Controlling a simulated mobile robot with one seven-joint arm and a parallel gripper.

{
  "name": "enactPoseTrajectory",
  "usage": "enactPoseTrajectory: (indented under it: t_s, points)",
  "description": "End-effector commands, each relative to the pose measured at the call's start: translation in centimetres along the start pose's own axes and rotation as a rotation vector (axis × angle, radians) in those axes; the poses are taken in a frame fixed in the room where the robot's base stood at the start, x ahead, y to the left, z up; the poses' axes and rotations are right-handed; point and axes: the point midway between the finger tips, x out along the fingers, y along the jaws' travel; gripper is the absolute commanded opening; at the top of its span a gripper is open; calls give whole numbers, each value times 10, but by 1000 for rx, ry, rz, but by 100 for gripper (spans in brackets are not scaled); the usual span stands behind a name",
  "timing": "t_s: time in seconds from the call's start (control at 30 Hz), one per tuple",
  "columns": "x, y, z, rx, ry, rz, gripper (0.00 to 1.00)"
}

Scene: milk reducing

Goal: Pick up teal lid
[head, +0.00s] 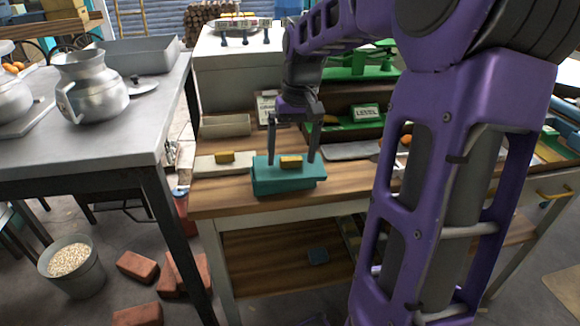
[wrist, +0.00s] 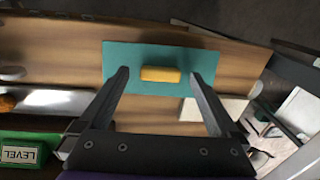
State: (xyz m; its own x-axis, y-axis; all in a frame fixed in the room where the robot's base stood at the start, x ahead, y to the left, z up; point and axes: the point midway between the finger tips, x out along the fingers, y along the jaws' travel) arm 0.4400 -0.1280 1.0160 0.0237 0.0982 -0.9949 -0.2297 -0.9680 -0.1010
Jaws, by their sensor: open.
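The teal lid (head: 266,175) has a yellow block handle (head: 291,162) on top and sits on a teal box (head: 290,183) near the front edge of the wooden counter. In the wrist view the lid (wrist: 120,62) lies flat below me, with its yellow handle (wrist: 160,74) between my fingers. My gripper (head: 293,163) is open and points down, one finger on each side of the handle. The fingers look apart from the handle. I cannot tell whether the fingertips touch the lid.
A green LEVEL sign (head: 366,113) is behind. A grey table (head: 150,125) with a metal jug (head: 92,88) is at left.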

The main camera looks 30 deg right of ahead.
Motion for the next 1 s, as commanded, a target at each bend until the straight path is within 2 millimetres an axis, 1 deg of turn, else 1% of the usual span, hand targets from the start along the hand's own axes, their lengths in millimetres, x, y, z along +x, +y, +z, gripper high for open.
enactPoseTrajectory:
  t_s: [0.03,0.07,0.1,0.17,0.2,0.27,0.3,0.37,0.4,0.53,0.67,0.77,0.87,1.0]
  points:
    - [0,0,0,0,0,0,92]
    - [0,0,0,0,0,0,87]
    - [0,0,0,0,0,0,80]
    - [0,0,0,0,0,0,69]
    - [0,0,0,-1,0,0,62]
    - [0,0,0,-1,0,0,51]
    - [0,0,0,-1,0,0,44]
    - [0,0,0,-1,0,0,33]
    - [0,0,0,-1,0,0,26]
    - [0,0,0,-1,0,0,2]
    - [0,0,0,-1,0,0,1]
    - [-5,-1,0,-1,0,1,1]
    - [-18,-2,-1,-2,3,2,1]
    - [-47,-5,-1,-1,4,3,1]
